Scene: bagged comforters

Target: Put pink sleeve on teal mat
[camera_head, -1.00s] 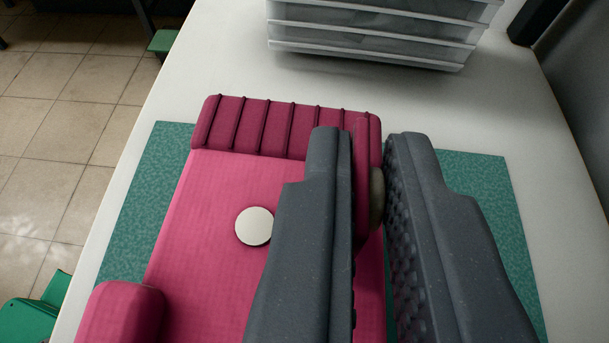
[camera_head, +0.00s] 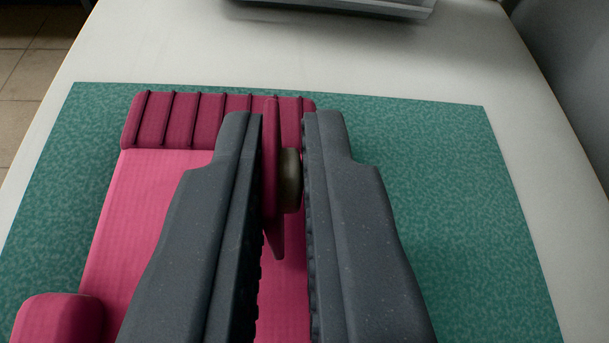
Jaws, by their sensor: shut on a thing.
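The pink sleeve (camera_head: 150,200) has a bright pink body and a darker ribbed band (camera_head: 185,120) at its far end. A pink flap with a round button stands up between the two dark grey fingers of my gripper (camera_head: 283,150), which is shut on it. The fingers hide much of the sleeve's right side. The teal mat (camera_head: 430,190) lies flat on the white table. The sleeve appears over the mat's left and middle part; I cannot tell whether it touches the mat.
Tiled floor (camera_head: 25,70) shows at the upper left, past the table edge.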

